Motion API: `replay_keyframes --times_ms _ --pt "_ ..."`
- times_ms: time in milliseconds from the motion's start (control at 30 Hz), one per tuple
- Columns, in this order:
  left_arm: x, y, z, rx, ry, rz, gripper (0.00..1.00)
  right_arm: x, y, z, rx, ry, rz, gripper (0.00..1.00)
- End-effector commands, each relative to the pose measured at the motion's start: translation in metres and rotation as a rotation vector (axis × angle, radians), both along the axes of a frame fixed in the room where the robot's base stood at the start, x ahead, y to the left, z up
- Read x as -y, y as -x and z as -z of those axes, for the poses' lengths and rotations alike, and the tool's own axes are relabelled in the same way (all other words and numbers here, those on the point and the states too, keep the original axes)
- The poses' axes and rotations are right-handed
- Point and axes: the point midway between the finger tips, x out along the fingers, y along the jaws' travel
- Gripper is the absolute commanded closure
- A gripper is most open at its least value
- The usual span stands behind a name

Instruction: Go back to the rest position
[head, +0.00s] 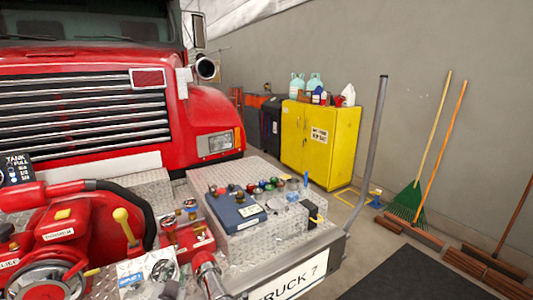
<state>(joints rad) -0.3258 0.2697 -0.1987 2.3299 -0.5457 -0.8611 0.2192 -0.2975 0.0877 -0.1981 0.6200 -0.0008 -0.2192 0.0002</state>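I see nothing clearly held. My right gripper is not in view. The red bumper pump (85,238) is at the lower left, with a yellow-knobbed lever (122,222) and a black hose. A dark blue box (236,211) rests on the diamond-plate bumper deck (262,176), beside several coloured knobs.
The red truck (200,112) fills the left back. A grey upright pole (369,150) rises at the bumper's right corner. A yellow cabinet (320,145) with bottles on top stands by the wall. Brooms (408,203) lean at the right. A dark mat (415,277) covers open floor.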

Motion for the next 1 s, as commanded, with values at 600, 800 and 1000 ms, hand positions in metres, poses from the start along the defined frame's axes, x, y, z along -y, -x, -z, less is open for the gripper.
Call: replay_keyframes --times_ms 600,800,1000 --pt "0.017 0.138 0.124 -0.673 0.272 -0.076 0.68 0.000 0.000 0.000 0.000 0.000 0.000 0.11" --pt "0.027 0.168 0.137 -0.795 0.315 -0.061 0.68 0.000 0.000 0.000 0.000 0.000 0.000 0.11" --pt "0.035 0.192 0.144 -0.887 0.346 -0.043 0.68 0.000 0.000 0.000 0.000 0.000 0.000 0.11"
